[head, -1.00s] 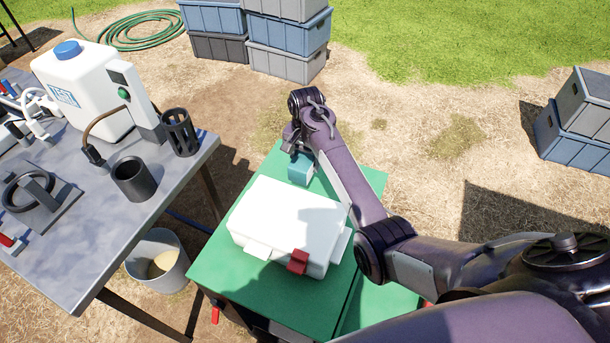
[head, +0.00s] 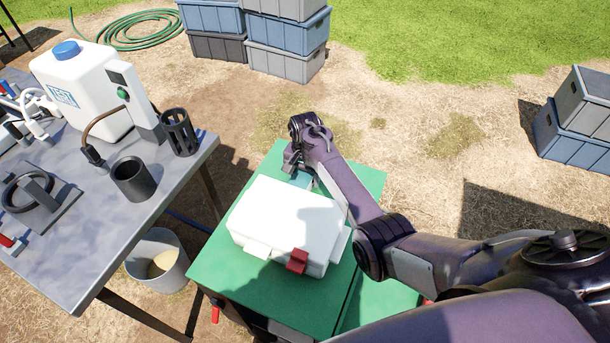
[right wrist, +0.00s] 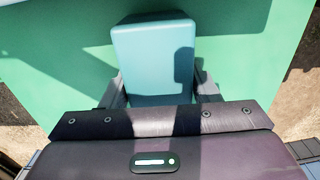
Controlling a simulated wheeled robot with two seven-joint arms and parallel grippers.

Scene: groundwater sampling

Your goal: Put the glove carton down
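The glove carton, a teal box (head: 301,180), is at the far part of the green tabletop (head: 222,292), just behind the white case. In the right wrist view the carton (right wrist: 152,62) sits between the two fingers of my right gripper (right wrist: 160,90), which appear closed against its sides. In the head view the right gripper (head: 298,168) reaches down from above, and my forearm and the white case hide part of the carton. I cannot tell whether its underside touches the green top. My left gripper is not in view.
The white case (head: 285,222) with a red latch (head: 298,261) takes up the middle of the green top. A grey table (head: 95,235) with a white jug (head: 80,95) and a black cup (head: 133,180) stands left. A bucket (head: 160,265) is between them.

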